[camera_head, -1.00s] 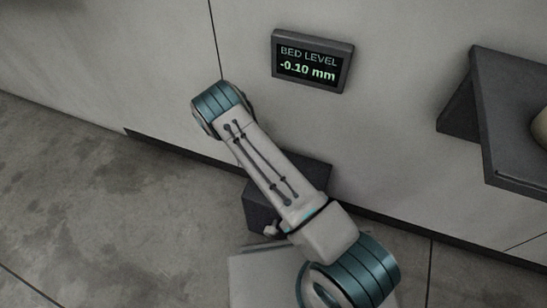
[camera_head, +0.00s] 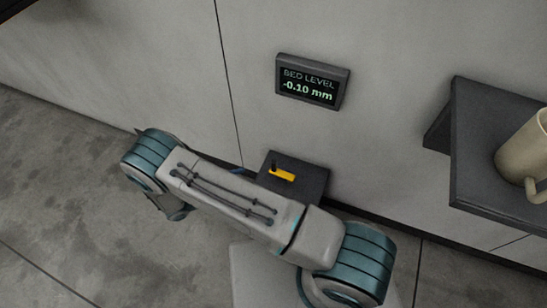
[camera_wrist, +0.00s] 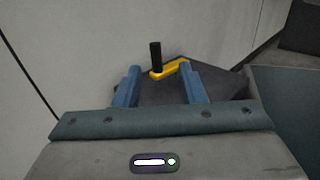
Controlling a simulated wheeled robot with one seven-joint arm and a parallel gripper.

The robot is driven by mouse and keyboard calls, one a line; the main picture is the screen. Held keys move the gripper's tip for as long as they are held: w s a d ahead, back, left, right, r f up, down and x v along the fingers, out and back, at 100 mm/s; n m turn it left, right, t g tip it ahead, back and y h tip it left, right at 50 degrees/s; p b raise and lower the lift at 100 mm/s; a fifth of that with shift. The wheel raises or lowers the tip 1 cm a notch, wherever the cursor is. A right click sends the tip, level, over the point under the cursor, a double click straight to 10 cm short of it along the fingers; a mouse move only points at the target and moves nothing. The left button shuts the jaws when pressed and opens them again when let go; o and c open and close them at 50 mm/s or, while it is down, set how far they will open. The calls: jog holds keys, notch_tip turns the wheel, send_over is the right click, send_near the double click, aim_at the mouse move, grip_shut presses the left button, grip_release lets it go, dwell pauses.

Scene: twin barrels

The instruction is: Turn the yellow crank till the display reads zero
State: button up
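The display (camera_head: 312,81) on the wall reads "BED LEVEL -0.10 mm". The yellow crank (camera_head: 284,174) lies on top of a dark box (camera_head: 312,183) below the display, partly behind my arm in the head view. In the wrist view the yellow crank (camera_wrist: 174,70) has an upright black handle (camera_wrist: 155,56) at its left end. My gripper (camera_wrist: 158,77) shows two blue fingers spread apart, with nothing held. The crank appears beyond the fingertips, between them in the picture.
A dark shelf (camera_head: 470,150) juts from the wall at the right and carries a beige mug (camera_head: 525,158). The pale wall (camera_head: 400,60) stands behind the box. Grey floor (camera_head: 60,190) lies open at the left.

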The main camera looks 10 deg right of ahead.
aim_at(274, 162)
jog(key=shift+n+t+y, duration=0.3)
jog(key=shift+n+t, duration=0.1)
jog(key=shift+t, duration=0.1)
jog(key=b+x, duration=0.1)
jog(key=x, duration=0.5)
jog(key=b+x, duration=0.1)
jog(key=x, duration=0.5)
jog(key=shift+w+d+f, duration=0.15)
jog(key=shift+d+f, duration=0.05)
grip_shut()
